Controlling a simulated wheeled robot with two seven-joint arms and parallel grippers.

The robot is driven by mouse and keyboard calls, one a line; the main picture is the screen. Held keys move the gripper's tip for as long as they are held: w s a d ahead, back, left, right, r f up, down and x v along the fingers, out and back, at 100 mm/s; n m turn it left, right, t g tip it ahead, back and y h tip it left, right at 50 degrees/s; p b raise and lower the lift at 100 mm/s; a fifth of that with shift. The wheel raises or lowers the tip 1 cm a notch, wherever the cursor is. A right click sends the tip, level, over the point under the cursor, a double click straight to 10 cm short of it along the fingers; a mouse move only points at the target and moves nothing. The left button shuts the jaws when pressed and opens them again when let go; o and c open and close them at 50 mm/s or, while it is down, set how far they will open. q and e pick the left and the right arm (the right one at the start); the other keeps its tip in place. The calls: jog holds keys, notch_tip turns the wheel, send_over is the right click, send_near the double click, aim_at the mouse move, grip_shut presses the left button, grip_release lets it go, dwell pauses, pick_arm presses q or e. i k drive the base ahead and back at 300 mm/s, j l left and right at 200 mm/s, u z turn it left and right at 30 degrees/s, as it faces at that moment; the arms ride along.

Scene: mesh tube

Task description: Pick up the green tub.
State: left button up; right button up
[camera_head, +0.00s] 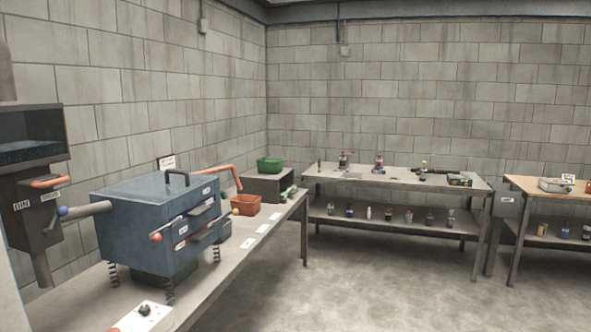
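The green tub (269,164) sits upright on a dark grey box (266,184) at the far end of the left bench, near the room's corner. Nothing touches it from above and it is well away from me. There is also a dark green shape under the blue machine, mostly hidden. Neither of my grippers shows in the head view.
A blue machine on springs (160,220) fills the near part of the left bench (262,240). A red bin (246,206) stands in front of the grey box. A back table (400,178) and a right table (540,187) hold small items. The floor (360,285) is clear.

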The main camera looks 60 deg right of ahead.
aim_at(265, 165)
jog(key=z, duration=2)
jog(key=i+l+z, duration=0.25)
jog(key=i, duration=0.35)
jog(key=i+z, duration=0.3)
jog(key=i, duration=0.25)
jog(key=i+l, duration=0.1)
jog(key=i, duration=2.7)
jog(key=i+l+u, duration=0.2)
jog(key=i, duration=0.2)
jog(key=i+u, duration=0.15)
jog(key=i, duration=0.25)
jog(key=i+l+u, duration=0.2)
jog(key=i+l, duration=0.1)
jog(key=i, duration=0.1)
